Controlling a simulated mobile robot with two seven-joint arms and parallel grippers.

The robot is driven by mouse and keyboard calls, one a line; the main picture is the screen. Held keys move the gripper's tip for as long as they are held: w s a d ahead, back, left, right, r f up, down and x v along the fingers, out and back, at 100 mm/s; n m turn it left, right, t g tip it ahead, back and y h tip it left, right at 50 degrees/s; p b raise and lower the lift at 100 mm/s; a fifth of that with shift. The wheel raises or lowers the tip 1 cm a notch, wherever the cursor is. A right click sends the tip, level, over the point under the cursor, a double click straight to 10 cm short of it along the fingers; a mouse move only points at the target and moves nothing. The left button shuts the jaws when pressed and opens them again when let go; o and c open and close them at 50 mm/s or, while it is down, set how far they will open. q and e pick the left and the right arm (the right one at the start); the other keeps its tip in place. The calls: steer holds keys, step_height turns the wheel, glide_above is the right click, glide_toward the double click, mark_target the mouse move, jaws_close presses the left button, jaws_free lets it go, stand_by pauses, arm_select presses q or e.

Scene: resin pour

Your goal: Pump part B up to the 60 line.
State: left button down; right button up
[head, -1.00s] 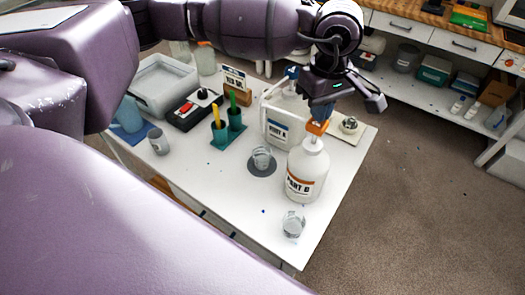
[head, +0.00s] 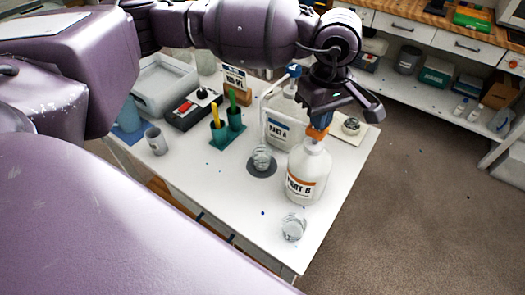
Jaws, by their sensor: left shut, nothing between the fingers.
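The white part B bottle (head: 308,168) with an orange-striped label stands upright near the table's right edge. Its orange pump head (head: 317,132) is on top. My left gripper (head: 320,119) is shut and empty, pointing down right over the pump head; it appears to touch it. A clear cup (head: 262,157) stands on a dark round disc (head: 261,171) left of the bottle. Its lines and fill level are too small to read. The part A jug (head: 281,128) stands behind, partly hidden by my arm. My right gripper is out of view.
Another clear cup (head: 293,228) stands at the front corner. A teal holder (head: 227,137) with yellow and green tools, a scale-like dark box (head: 195,110), a grey cup (head: 156,141) and a grey tray (head: 163,84) fill the left. The front middle of the table is clear.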

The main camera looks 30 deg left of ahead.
arm_select(q)
steer(key=shift+f+b, duration=0.35)
steer(key=shift+f, duration=0.45)
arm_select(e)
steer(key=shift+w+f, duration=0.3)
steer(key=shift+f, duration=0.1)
arm_select(q)
steer(key=shift+r+p, duration=0.4)
steer(key=shift+r, duration=0.5)
steer(key=shift+r+p, duration=0.55)
steer(key=shift+r, duration=0.95)
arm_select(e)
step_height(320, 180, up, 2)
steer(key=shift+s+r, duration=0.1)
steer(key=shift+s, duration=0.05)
